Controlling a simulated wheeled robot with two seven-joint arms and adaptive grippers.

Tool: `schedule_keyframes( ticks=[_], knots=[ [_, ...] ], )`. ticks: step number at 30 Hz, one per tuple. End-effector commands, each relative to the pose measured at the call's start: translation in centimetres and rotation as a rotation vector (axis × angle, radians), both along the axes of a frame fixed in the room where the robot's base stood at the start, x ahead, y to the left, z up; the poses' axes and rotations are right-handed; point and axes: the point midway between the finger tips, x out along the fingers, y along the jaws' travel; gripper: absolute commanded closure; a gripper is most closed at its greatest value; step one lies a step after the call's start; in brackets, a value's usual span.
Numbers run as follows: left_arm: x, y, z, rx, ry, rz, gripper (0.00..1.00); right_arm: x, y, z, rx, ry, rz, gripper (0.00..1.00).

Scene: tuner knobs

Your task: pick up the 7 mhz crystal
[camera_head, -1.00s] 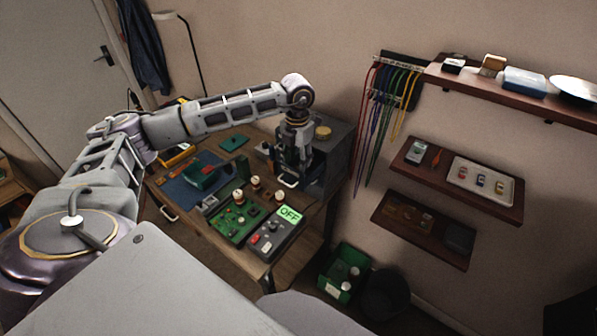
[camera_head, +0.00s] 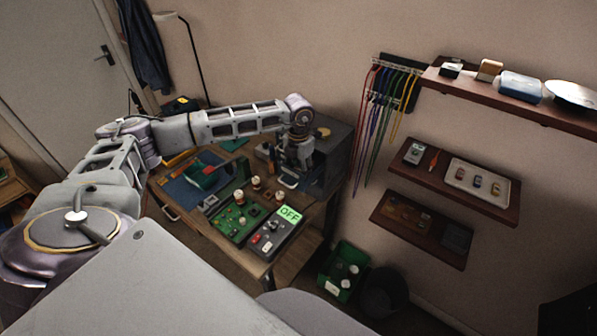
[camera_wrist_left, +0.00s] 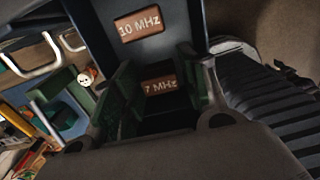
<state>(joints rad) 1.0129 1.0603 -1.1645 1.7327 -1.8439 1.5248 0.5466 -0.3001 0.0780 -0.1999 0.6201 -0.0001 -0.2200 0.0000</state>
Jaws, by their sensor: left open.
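My left gripper (camera_head: 298,163) points down over a dark blue-grey cabinet at the back right of the workbench. In the left wrist view the open left gripper (camera_wrist_left: 160,90) has a green-padded finger on each side of a brown label reading "7 MHz" (camera_wrist_left: 160,88). The 7 MHz crystal bearing it sits in a dark space between the fingers; its sides are hidden. Whether the fingers touch it I cannot tell. A matching "10 MHz" piece (camera_wrist_left: 141,25) lies just beyond it, outside the fingers. My right gripper is not in view.
A green circuit board (camera_head: 238,219) and a grey box showing "OFF" (camera_head: 274,236) stand at the bench front. A blue mat (camera_head: 186,192) lies left. Wall shelves (camera_head: 455,207) and hanging cables (camera_head: 390,110) are to the right.

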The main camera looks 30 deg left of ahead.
Motion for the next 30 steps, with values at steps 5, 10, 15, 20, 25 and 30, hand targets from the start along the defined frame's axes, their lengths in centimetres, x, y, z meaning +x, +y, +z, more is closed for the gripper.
schedule_keyframes(
  ticks=[5, 10, 15, 20, 25, 30],
  knots=[
    [-0.02, -0.03, -0.72, 0.0, 0.0, -0.001, 0.57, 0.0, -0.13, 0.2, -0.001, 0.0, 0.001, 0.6],
    [-0.02, -0.02, -0.76, 0.0, 0.0, -0.001, 0.57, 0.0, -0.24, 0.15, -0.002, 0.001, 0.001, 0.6],
    [-0.02, -0.01, -0.74, 0.0, 0.0, -0.001, 0.57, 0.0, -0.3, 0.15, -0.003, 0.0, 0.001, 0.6],
    [-0.02, -0.01, -0.72, 0.0, 0.0, -0.001, 0.67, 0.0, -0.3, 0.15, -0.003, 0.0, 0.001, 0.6],
    [-0.02, 0.0, -0.72, 0.0, 0.0, -0.001, 0.88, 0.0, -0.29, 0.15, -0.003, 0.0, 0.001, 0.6],
    [-0.01, 0.0, -0.71, 0.0, -0.001, -0.001, 0.89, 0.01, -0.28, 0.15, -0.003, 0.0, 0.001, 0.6]
  ],
)
